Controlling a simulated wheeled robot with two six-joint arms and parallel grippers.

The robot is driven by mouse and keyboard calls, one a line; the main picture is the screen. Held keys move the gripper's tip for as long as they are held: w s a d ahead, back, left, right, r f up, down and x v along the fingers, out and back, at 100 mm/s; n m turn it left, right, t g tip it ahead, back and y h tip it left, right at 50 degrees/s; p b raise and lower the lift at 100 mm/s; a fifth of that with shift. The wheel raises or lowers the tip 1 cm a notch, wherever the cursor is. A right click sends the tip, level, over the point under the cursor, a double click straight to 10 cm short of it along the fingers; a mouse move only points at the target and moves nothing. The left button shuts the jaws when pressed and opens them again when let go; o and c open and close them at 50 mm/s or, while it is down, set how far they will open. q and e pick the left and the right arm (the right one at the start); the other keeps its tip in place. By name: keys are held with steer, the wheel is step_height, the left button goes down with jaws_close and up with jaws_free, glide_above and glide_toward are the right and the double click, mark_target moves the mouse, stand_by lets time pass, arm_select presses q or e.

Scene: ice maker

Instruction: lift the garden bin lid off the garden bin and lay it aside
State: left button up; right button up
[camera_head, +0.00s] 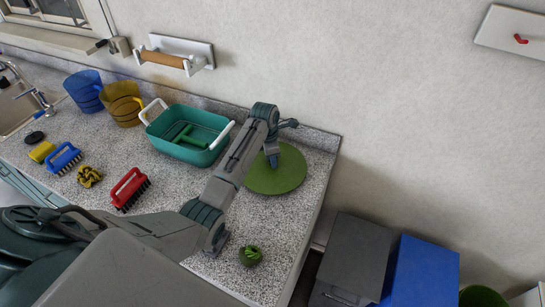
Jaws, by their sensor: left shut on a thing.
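The garden bin lid (280,182) is a flat green disc at the right end of the speckled counter, on or just above its surface. My left gripper (272,160) points down at the lid's upper middle and is shut on it; the arm hides the grip partly. The garden bin (482,297) is a green round container at the bottom right, cut off by the picture's edge, and its top looks uncovered. My right gripper is not in view.
A teal basin (188,146) stands left of the lid. A red brush (130,190), a blue brush (64,159) and two mugs are further left. A small green object (250,255) lies near the front edge. Grey (352,258) and blue (423,271) boxes stand beside the counter.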

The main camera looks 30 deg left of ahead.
arm_select(q)
steer(key=shift+f, duration=0.55)
steer(key=o, duration=1.1)
steer(key=shift+o, duration=0.2)
steer(key=shift+r, duration=0.1)
steer(key=r+b, duration=0.1)
steer(key=r, duration=0.2)
steer(key=r+b, duration=0.1)
steer(key=r, duration=0.2)
steer(key=a+r+b, duration=0.1)
steer(key=r, duration=0.2)
steer(key=shift+s+r, duration=0.15)
steer(key=shift+s, duration=0.15)
steer(key=shift+s+r+b, duration=0.1)
steer(key=shift+r+b, duration=0.25)
steer(key=shift+r, duration=0.3)
steer(key=shift+f, duration=0.1)
